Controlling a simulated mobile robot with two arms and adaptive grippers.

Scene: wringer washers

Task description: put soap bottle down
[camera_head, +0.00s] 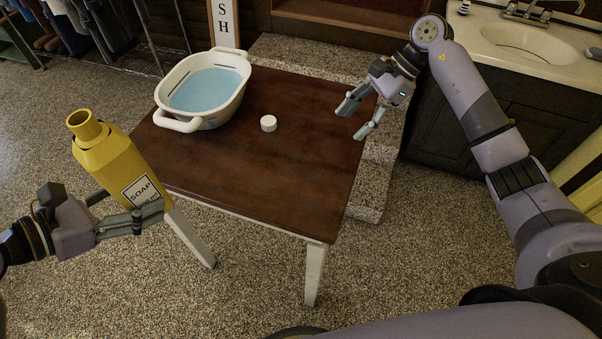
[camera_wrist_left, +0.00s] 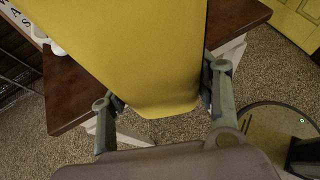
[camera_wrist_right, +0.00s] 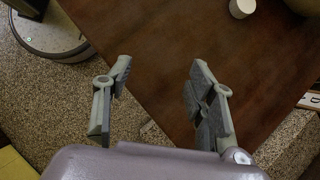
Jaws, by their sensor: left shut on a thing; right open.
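The yellow soap bottle (camera_head: 112,160) has a "SOAP" label and an open neck. My left gripper (camera_head: 150,215) is shut on its lower part and holds it, slightly tilted, in the air left of the table's front left side. The bottle fills much of the left wrist view (camera_wrist_left: 130,50), between the two fingers. A small white cap (camera_head: 268,123) lies on the dark wooden table (camera_head: 290,170); it also shows in the right wrist view (camera_wrist_right: 241,8). My right gripper (camera_head: 359,119) is open and empty near the table's right edge.
A white tub (camera_head: 189,122) with blue water stands on the table's back left. A sink counter (camera_head: 480,70) stands at the back right, and a speckled stone block (camera_head: 290,50) is behind the table.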

